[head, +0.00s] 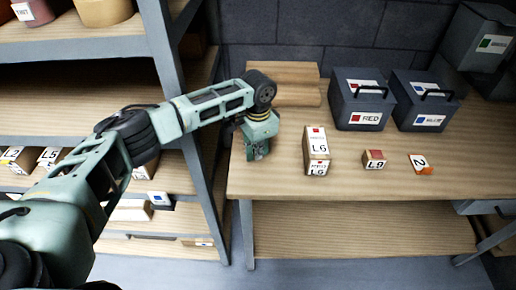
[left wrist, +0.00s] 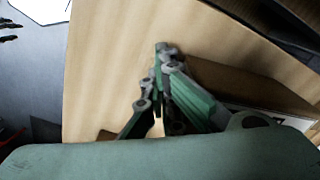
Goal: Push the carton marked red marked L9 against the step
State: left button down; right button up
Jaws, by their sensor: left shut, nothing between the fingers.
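A small carton with a red top (head: 374,154) stands on the table; its front label seems to read L9. A taller carton (head: 317,150) to its left reads L6 and has a red mark on top. The wooden step (head: 284,78) lies at the back of the table against the wall. My left gripper (head: 257,152) points down near the table's left end, left of the tall carton and in front of the step. Its fingers are shut and empty, as in the left wrist view (left wrist: 166,50). My right gripper is in neither view.
Two dark boxes with handles, one labelled RED (head: 362,100) and one BLUE (head: 424,102), stand at the back right of the step. An orange tag (head: 420,164) marked 2 lies right of the small carton. A shelf upright (head: 187,130) is close left.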

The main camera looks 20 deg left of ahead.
pick_arm(q)
jog(key=shift+w+a+b, duration=0.25)
jog(key=shift+w+b, duration=0.15)
jog(key=shift+w, duration=0.3)
jog(key=shift+w+a, duration=0.1)
jog(key=shift+w, duration=0.25)
jog(key=shift+w+b, duration=0.1)
jog(key=shift+b, duration=0.2)
jog(key=shift+w+a+b, duration=0.2)
jog(key=shift+w+b, duration=0.45)
jog(key=shift+w, duration=0.05)
jog(key=shift+w, duration=0.2)
jog(key=shift+w+a+b, duration=0.3)
jog(key=shift+w+b, duration=0.45)
jog(key=shift+b, duration=0.35)
jog(key=shift+w, duration=0.2)
